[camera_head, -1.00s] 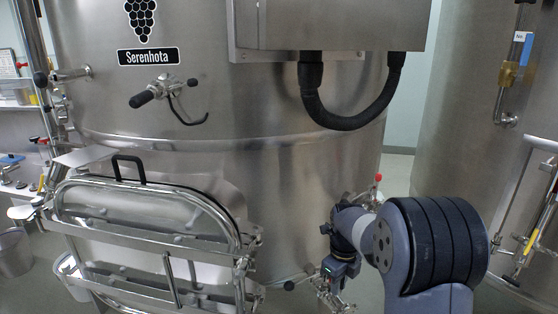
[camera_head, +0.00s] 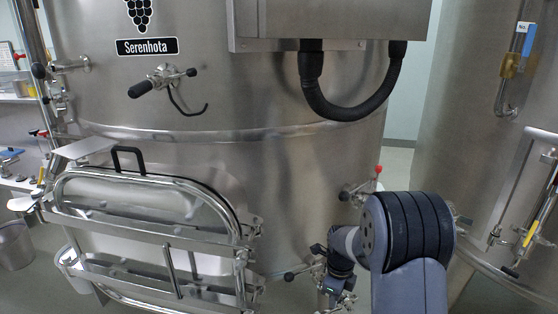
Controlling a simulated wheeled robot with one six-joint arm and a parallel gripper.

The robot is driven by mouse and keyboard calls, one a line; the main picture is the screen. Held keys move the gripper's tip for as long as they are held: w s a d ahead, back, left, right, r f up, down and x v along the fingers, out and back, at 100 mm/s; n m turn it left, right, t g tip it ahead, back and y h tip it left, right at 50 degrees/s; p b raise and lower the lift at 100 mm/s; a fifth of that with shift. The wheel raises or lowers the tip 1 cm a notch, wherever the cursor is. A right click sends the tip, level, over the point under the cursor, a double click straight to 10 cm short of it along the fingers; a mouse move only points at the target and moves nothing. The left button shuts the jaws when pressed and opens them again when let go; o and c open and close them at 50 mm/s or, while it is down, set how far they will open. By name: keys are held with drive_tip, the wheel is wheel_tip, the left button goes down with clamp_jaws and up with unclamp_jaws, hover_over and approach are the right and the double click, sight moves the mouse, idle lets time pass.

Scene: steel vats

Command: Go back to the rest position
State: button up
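My arm (camera_head: 405,240) rises at the lower right, in front of the steel vat (camera_head: 290,190). Its wrist points left and down, and a dark camera-like part with a small green light sits on it. My gripper's fingers are at or below the bottom edge, small and partly hidden, so I cannot make out whether they are open or holding anything. The vat's hatch door (camera_head: 140,225) is at the lower left, apart from my arm, with a black handle (camera_head: 128,158) on its top.
A valve with a red tip (camera_head: 378,170) is on the vat just behind my arm. A black-gripped lever (camera_head: 143,89) juts out under the Serenhota label. A grey box (camera_head: 330,22) with a black hose hangs above. A second vat (camera_head: 480,110) stands right. A bucket (camera_head: 14,245) is at left.

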drive_tip(key=shift+n, duration=2)
drive_tip(key=shift+s, duration=0.1)
